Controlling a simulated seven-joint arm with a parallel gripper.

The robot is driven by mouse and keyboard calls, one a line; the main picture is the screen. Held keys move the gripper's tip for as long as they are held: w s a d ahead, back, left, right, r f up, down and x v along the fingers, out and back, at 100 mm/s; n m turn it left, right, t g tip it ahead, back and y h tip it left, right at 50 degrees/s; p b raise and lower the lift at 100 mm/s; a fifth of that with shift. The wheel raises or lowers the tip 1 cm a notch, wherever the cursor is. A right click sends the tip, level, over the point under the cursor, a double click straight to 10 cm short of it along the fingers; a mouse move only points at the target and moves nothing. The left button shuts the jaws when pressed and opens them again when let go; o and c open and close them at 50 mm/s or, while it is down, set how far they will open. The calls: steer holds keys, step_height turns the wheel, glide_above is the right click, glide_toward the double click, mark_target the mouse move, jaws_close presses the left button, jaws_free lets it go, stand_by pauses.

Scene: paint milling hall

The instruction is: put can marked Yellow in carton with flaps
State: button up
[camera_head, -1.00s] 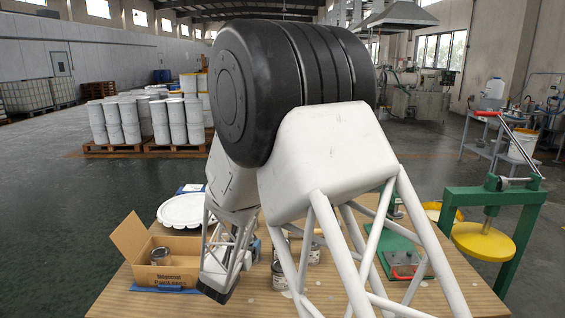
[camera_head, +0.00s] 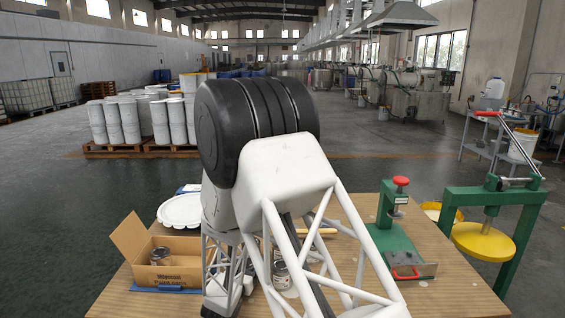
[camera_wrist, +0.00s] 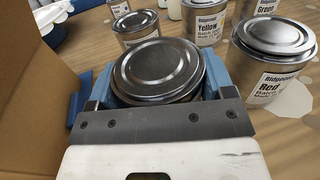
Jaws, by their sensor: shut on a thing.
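In the wrist view my gripper (camera_wrist: 155,88) has its blue fingers shut on a metal can (camera_wrist: 158,68). The held can's lid faces the camera and its label is hidden. The can marked Yellow (camera_wrist: 204,27) stands upright behind it, apart from my gripper. The carton with flaps (camera_head: 180,274) is at the left of the table in the head view, with a flap raised and a can (camera_head: 160,256) inside. Its cardboard wall (camera_wrist: 30,80) shows close at the left in the wrist view. My arm hides the gripper in the head view.
In the wrist view a can marked Red (camera_wrist: 278,55) stands at right, a can marked Green (camera_wrist: 268,6) behind it, and another can (camera_wrist: 135,27) at back left. A green press (camera_head: 397,240) and a white round lid (camera_head: 183,210) stand on the table (camera_head: 440,290).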

steer(key=shift+f, duration=0.65)
steer(key=shift+s+a+f, duration=0.1)
steer(key=shift+s, duration=0.05)
steer(key=shift+v, duration=1.4)
steer(key=shift+d+r+h, duration=0.3)
steer(key=shift+d+r, duration=0.1)
steer(key=shift+r, duration=0.2)
steer(key=d+r+m+g+h, duration=0.1)
steer(key=d+r+m+h, duration=0.1)
steer(key=d+r, duration=0.4)
steer(key=s+d+f+m+g+h, duration=0.1)
steer(key=s+d+h, duration=0.1)
steer(key=d, duration=1.2)
steer(key=s+d+f+m+g+h, duration=0.1)
steer(key=s+d, duration=0.3)
steer(key=d, duration=1)
steer(key=shift+d+m+h, duration=0.35)
steer(key=shift+m+h, duration=0.05)
